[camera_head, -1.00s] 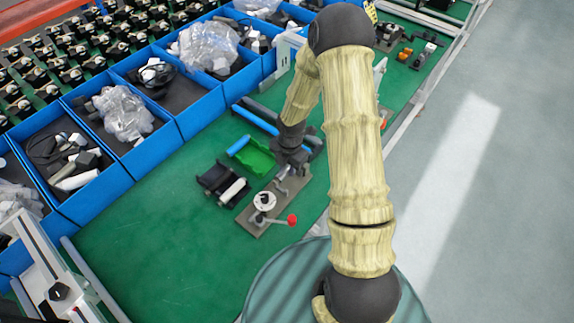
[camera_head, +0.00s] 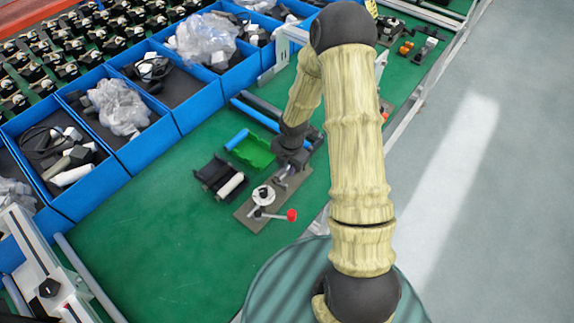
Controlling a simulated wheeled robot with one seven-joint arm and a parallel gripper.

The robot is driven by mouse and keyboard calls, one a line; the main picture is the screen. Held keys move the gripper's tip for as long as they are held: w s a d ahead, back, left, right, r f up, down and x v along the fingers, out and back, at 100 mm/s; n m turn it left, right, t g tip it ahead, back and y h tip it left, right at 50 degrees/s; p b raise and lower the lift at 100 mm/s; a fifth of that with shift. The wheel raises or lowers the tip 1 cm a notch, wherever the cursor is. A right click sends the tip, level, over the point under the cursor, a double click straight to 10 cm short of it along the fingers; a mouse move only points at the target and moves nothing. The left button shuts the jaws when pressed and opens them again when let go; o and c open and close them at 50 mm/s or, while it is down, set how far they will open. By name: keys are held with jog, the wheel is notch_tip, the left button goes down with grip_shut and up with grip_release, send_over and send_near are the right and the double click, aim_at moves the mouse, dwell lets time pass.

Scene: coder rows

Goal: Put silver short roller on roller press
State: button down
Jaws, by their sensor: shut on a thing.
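The roller press (camera_head: 247,213) is a grey base plate with a round white-topped part and a lever with a red knob, lying on the green bench. My gripper (camera_head: 291,163) points down over the plate's far end, with silver-grey metal (camera_head: 281,182) just below it. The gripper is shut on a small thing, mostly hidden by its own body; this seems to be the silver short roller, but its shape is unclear. I cannot tell whether it touches the press. A black tray (camera_head: 208,176) left of the press holds a white roller (camera_head: 231,185).
A green tray (camera_head: 257,153) with a blue roller (camera_head: 237,138) stands behind the black tray. Blue bins (camera_head: 157,146) with parts and bags line the back. A grey frame (camera_head: 45,270) stands at lower left.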

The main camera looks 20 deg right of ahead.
dwell(0.4)
jog(key=shift+w+f+b, duration=0.1)
jog(key=shift+f+b, duration=0.45)
jog(key=shift+f, duration=0.2)
jog(key=shift+f, duration=0.35)
jog(key=shift+f, duration=0.15)
dwell(0.4)
jog(key=shift+f+b, duration=0.25)
jog(key=shift+b, duration=0.15)
jog(key=shift+f, duration=0.2)
jog(key=c, duration=1.1)
grip_release()
jog(key=shift+o, duration=0.2)
